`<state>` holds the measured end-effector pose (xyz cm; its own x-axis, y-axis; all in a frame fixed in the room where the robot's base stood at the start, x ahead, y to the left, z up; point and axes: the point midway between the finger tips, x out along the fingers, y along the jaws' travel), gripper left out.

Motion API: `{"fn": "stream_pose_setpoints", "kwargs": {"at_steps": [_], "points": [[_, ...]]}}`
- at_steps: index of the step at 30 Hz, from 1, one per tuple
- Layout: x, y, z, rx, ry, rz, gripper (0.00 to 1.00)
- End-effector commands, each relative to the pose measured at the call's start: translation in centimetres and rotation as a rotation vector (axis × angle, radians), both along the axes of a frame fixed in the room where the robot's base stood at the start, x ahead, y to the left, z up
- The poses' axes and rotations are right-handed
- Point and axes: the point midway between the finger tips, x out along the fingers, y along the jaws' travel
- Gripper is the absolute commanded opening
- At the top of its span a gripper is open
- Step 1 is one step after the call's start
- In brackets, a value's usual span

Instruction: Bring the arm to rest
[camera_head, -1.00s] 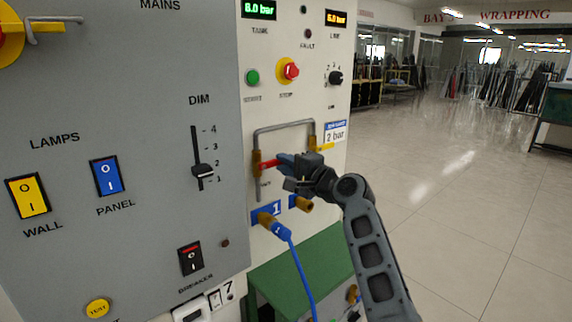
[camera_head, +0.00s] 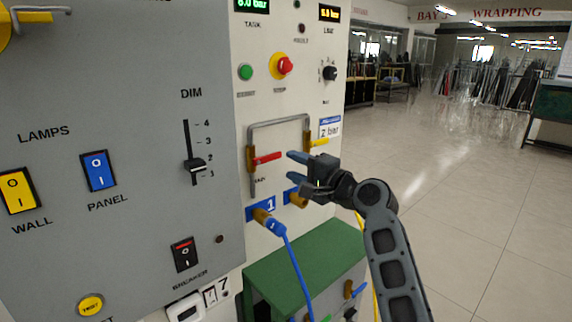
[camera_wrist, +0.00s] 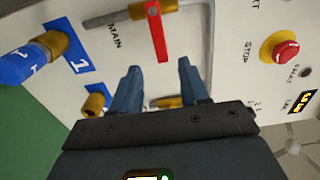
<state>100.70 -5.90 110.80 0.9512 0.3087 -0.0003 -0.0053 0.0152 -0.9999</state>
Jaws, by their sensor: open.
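My gripper (camera_head: 294,168) is open and empty in front of the pipework on the pale panel. Its two blue fingers point left toward the red valve handle (camera_head: 268,158), with a gap between them and it. In the wrist view the open fingers (camera_wrist: 158,68) stand apart with nothing held, and the red handle (camera_wrist: 155,30) lies beyond their tips. My arm reaches in from the lower right.
A yellow handle (camera_head: 320,142) is close behind my gripper. A blue hose (camera_head: 292,262) hangs from port 1 below. A green bench (camera_head: 305,262) stands under the panel. Open floor (camera_head: 460,170) lies to the right.

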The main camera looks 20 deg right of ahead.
Motion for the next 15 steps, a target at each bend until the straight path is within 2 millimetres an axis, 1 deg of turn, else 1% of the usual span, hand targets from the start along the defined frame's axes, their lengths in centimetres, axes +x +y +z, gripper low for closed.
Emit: {"fn": "stream_pose_setpoints", "kwargs": {"at_steps": [1, 3, 6, 15], "points": [[-0.6, -0.3, -0.1, -0.001, -0.001, -0.002, 0.45], [-1.2, -0.4, -0.1, -0.001, 0.0, -0.001, 0.45], [-1.6, -0.6, 0.0, -0.001, -0.001, 0.0, 0.45], [-1.7, -0.6, 0.0, 0.0, 0.0, 0.0, 0.45]]}}
